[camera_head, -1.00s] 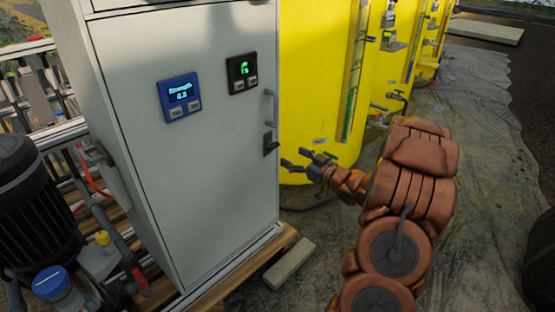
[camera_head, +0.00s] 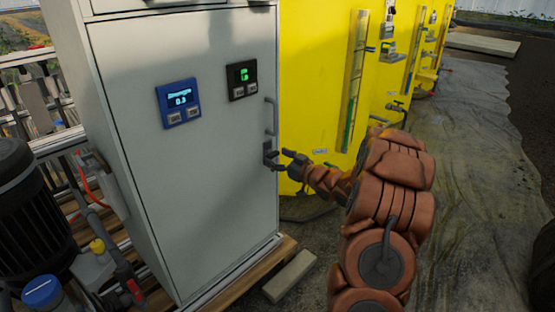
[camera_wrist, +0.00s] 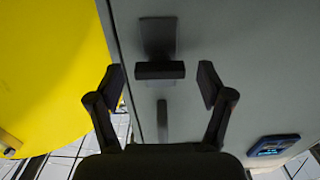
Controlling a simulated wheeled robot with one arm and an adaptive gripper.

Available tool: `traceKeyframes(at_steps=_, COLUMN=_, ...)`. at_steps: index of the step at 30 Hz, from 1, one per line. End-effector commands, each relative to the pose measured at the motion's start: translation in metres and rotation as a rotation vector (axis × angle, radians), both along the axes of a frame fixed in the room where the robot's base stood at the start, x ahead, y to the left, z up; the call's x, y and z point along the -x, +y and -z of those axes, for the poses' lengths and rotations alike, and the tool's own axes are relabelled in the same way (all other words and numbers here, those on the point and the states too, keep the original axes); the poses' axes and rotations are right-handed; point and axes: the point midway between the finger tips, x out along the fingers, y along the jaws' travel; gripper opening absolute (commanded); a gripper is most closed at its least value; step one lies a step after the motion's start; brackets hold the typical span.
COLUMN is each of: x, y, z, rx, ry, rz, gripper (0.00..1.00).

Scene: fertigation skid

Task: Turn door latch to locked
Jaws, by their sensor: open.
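The door latch (camera_wrist: 160,70) is a dark bar on a dark plate on the grey cabinet door (camera_wrist: 240,50). In the wrist view the bar lies crosswise in the picture, between my open fingertips, with gaps on both sides. My gripper (camera_wrist: 162,84) is open and empty. In the head view my gripper (camera_head: 282,158) is at the right edge of the cabinet door, at the latch (camera_head: 268,155), and partly covers it. Whether a finger touches the latch I cannot tell.
A door handle (camera_head: 271,116) is above the latch. A blue display (camera_head: 178,102) and a black display (camera_head: 242,76) are on the door. Yellow tanks (camera_head: 310,90) stand close to the right of the cabinet. A pale block (camera_head: 289,276) lies on the floor.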

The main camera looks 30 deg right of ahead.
Motion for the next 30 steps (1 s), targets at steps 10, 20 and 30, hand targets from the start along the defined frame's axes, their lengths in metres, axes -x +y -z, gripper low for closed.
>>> traceKeyframes(at_steps=10, x=0.0000, y=-0.0001, z=-0.0003, rx=0.000, ry=0.000, rz=0.000, gripper=0.66)
traceKeyframes(at_steps=20, x=0.0001, y=-0.0001, z=-0.0002, rx=0.000, ry=0.000, rz=0.000, gripper=0.31)
traceKeyframes(at_steps=30, x=0.0002, y=-0.0001, z=0.0001, rx=0.017, ry=-0.004, rz=0.000, gripper=0.19)
